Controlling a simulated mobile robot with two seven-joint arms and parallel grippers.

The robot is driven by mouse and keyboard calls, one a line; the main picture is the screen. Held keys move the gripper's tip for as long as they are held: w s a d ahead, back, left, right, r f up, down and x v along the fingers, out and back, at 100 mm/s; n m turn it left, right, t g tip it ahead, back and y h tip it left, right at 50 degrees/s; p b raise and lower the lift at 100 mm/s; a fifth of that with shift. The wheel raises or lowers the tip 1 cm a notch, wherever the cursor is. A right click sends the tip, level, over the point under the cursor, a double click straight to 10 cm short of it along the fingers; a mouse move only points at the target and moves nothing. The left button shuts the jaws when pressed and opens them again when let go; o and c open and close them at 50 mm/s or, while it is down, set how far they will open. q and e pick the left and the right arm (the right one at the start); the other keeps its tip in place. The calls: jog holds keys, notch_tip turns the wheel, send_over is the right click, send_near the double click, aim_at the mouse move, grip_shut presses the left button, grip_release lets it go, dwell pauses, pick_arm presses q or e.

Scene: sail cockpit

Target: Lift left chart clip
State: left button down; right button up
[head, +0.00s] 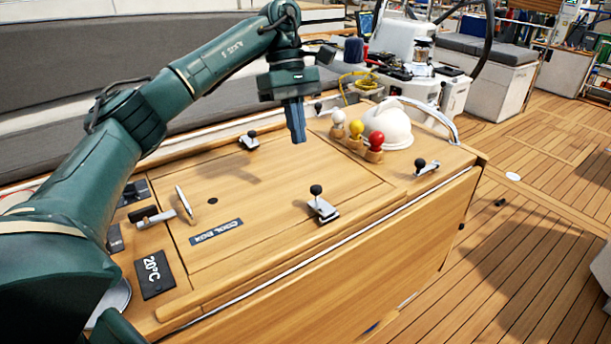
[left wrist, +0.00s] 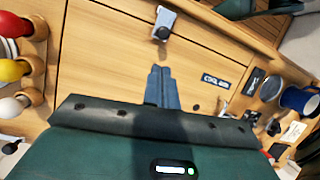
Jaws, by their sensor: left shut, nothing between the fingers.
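Several metal clips with black ball knobs sit on the wooden cool box table. One clip (head: 248,139) is at the back edge of the lid, one clip (head: 322,208) at its front edge, and another clip (head: 426,168) near the right end. I cannot tell which is the left chart clip. The front clip also shows at the top of the left wrist view (left wrist: 163,25). My left gripper (head: 298,138) points down above the lid, fingers together and empty, apart from every clip. It also shows in the left wrist view (left wrist: 160,70). My right gripper is not in view.
White, yellow and red knobs (head: 356,130) and a white dome (head: 386,127) stand at the back right. A metal lever (head: 185,202) and a 20°C display (head: 154,274) are at the left end. The lid's middle (head: 260,195) is clear.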

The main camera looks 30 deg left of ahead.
aim_at(321, 199)
pick_arm(q)
jog(key=x, duration=1)
jog(key=shift+w+p, duration=0.1)
jog(key=shift+p, duration=0.25)
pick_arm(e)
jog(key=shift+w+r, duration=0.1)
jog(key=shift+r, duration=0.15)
pick_arm(q)
jog(key=shift+r, duration=0.15)
jog(key=shift+d+r+y, duration=0.1)
jog(key=shift+y, duration=0.3)
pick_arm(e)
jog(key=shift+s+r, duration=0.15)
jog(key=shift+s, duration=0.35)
pick_arm(q)
jog(key=shift+r, duration=0.1)
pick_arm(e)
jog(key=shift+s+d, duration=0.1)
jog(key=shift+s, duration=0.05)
